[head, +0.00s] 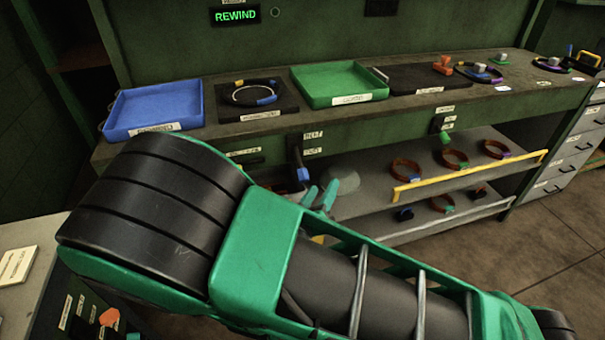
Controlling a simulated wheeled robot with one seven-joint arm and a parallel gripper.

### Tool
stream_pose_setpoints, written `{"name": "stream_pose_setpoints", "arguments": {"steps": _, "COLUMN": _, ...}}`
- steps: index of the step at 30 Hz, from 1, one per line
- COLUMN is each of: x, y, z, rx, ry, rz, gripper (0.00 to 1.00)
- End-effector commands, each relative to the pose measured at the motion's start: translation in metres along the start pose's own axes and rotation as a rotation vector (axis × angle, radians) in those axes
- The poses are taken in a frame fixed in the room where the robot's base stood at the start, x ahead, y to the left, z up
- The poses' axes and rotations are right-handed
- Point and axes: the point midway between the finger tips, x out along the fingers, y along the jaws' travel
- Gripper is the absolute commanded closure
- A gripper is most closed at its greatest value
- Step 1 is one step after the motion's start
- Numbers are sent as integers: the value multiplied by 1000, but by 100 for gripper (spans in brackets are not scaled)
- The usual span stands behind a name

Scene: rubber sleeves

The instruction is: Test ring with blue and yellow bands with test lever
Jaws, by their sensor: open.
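A dark ring with blue and yellow bands (267,100) lies on a black pad (286,108) on the bench top, between the blue tray and the green tray. A lever with a blue end (303,174) hangs at the bench front below the pad, beside small labels whose text I cannot read for certain. My gripper (326,196) has teal fingers and is open, below and to the right of the lever. My arm hides part of the space around it, and I see nothing between the fingers.
A blue tray (113,117) and a green tray (310,96) stand on the bench. A dark board (405,77) and more banded rings are farther right. Lower shelves hold several reddish rings (455,158) behind a yellow rail (470,175). A green REWIND sign (235,16) glows on the back wall.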

Motion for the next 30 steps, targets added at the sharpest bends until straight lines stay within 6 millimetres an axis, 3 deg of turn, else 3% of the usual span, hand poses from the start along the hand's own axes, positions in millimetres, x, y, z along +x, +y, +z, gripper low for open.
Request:
{"name": "stream_pose_setpoints", "arguments": {"steps": 3, "x": -29, "y": -32, "z": -13, "rx": -12, "ry": 123, "rz": -67, "gripper": 55}}
{"name": "stream_pose_setpoints", "arguments": {"steps": 6, "x": -43, "y": -46, "z": -19, "rx": -14, "ry": 179, "rz": -99, "gripper": 55}}
{"name": "stream_pose_setpoints", "arguments": {"steps": 10, "x": -46, "y": -52, "z": -24, "rx": -12, "ry": 206, "rz": -114, "gripper": 55}}
{"name": "stream_pose_setpoints", "arguments": {"steps": 30, "x": 48, "y": -63, "z": -42, "rx": -11, "ry": 204, "rz": -114, "gripper": 55}}
